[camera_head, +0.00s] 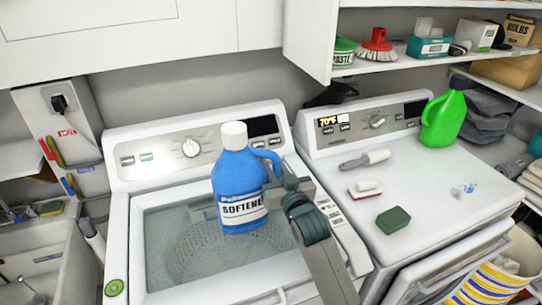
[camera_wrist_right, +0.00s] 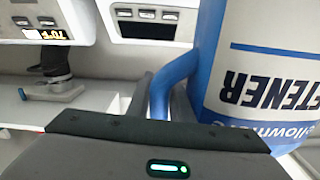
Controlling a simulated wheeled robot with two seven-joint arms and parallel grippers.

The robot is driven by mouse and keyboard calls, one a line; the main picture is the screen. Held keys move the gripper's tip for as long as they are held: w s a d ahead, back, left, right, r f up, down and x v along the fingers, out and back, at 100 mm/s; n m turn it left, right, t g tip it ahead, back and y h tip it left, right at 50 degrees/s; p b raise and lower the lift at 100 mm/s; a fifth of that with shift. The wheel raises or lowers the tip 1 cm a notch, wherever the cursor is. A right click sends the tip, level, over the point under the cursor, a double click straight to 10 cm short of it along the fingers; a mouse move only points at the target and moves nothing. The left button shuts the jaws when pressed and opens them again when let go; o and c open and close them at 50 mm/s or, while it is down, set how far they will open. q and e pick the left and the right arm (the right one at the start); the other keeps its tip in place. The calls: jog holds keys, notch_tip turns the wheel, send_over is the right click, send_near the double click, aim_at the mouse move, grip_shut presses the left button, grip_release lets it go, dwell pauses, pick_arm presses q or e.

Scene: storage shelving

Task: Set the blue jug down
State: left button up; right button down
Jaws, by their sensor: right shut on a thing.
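The blue softener jug (camera_head: 238,185) has a white cap and a white label, and it is upright in the head view. It appears in front of the glass lid of the left washing machine (camera_head: 118,240). My right gripper (camera_head: 280,182) is shut on the jug's handle, on the jug's right side. In the right wrist view the jug (camera_wrist_right: 215,85) fills the right side, with its blue handle between the fingers (camera_wrist_right: 165,100). The fingertips are partly hidden. My left gripper is not in view.
The right machine's top (camera_head: 430,190) holds a green jug (camera_head: 443,118), a grey-and-white brush (camera_head: 365,159), a red-and-white brush (camera_head: 365,188) and a green sponge (camera_head: 393,220). A shelf (camera_head: 400,62) overhangs at the back, and a sink (camera_head: 45,255) is at left.

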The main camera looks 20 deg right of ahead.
jog(key=shift+f, duration=0.25)
jog(key=c, duration=1.6)
grip_release()
jog(key=shift+f, duration=0.35)
jog(key=shift+s+r, duration=0.1)
jog(key=shift+s, duration=0.1)
jog(key=s+b, duration=0.1)
jog(key=s, duration=0.5)
jog(key=s+b, duration=0.2)
jog(key=s, duration=0.3)
jog(key=shift+s+d, duration=0.2)
jog(key=shift+s, duration=0.2)
